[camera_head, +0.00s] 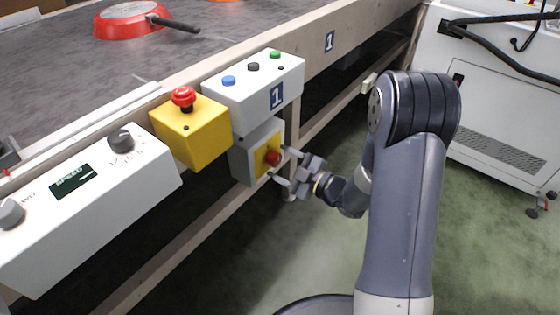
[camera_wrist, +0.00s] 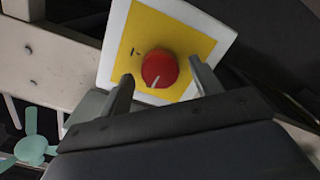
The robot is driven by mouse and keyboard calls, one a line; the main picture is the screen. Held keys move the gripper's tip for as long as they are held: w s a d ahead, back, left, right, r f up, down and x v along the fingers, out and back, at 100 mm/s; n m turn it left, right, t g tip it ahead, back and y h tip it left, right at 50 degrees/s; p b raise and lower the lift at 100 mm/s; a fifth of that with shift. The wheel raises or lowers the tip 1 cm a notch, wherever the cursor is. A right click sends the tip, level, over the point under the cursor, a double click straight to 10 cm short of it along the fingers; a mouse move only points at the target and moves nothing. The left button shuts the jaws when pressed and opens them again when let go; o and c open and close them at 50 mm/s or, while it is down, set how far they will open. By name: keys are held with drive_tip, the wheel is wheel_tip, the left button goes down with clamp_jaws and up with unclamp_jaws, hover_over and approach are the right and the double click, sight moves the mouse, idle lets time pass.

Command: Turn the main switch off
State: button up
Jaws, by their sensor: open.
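The main switch is a red rotary knob (camera_head: 272,157) on a yellow plate (camera_head: 263,161), on the front of a grey-white box (camera_head: 242,164) below the button panel. In the wrist view the red knob (camera_wrist: 160,68) shows a pale mark at its lower edge, on the yellow plate (camera_wrist: 136,40) with a white border. My gripper (camera_head: 285,165) is open in front of the knob. In the wrist view my gripper (camera_wrist: 160,88) has one finger on each side of the knob, with gaps showing. Whether the fingertips reach past the knob's face is hard to tell.
Above the switch box are a yellow box with a red emergency button (camera_head: 183,97) and a white panel (camera_head: 250,97) with blue, black and green buttons. A speed control box (camera_head: 90,205) is at left. A red pan (camera_head: 128,20) lies on the conveyor (camera_head: 60,60). Green floor lies below.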

drive_tip(key=p+v, duration=0.2)
drive_tip(key=v, duration=0.7)
drive_tip(key=shift+s+d, duration=0.25)
drive_tip(key=shift+d, duration=0.05)
drive_tip(key=b+x, duration=0.2)
drive_tip(key=x, duration=0.8)
drive_tip(key=shift+w+a, duration=0.3)
drive_tip(key=shift+a, duration=0.05)
